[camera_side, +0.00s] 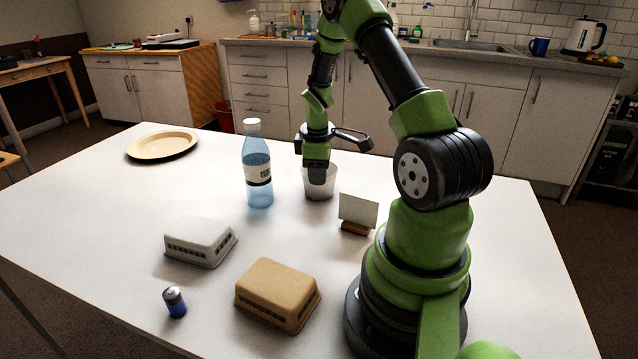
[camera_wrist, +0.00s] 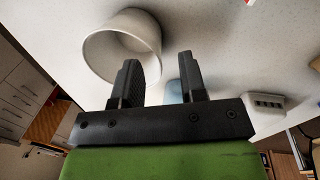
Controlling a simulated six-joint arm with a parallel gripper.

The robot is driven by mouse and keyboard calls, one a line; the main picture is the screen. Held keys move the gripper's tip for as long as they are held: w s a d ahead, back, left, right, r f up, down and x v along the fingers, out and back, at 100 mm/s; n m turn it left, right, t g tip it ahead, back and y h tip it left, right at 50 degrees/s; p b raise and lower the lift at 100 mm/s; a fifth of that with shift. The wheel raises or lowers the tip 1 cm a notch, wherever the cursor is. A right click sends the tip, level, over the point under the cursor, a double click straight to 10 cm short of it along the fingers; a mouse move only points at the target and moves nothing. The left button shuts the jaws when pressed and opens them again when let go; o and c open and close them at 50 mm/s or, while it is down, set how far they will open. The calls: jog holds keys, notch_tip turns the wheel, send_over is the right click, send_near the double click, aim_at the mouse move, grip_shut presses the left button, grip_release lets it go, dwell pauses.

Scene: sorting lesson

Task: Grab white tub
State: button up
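The white tub (camera_side: 319,190) stands upright on the table, right of the blue bottle. In the wrist view the tub (camera_wrist: 108,50) is at the upper left, its round rim facing me and its inside empty. My gripper (camera_side: 318,178) is pointed down at the tub in the side view, its fingers overlapping the rim. In the wrist view my gripper (camera_wrist: 158,62) is open with nothing held between the fingers. The left finger overlaps the tub's right edge; the right finger is clear of it. I cannot tell whether a finger is inside the rim.
The clear blue bottle (camera_side: 257,172) stands close left of the tub. A white card on a stand (camera_side: 358,211) is close right. A tan plate (camera_side: 162,145) lies far left.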

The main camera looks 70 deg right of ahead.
aim_at(318, 199)
jog(key=f, duration=0.3)
jog(key=d+f, duration=0.1)
jog(key=f, duration=0.1)
jog(key=shift+w+f, duration=0.25)
jog(key=shift+w, duration=0.05)
jog(key=shift+c, duration=0.2)
grip_shut()
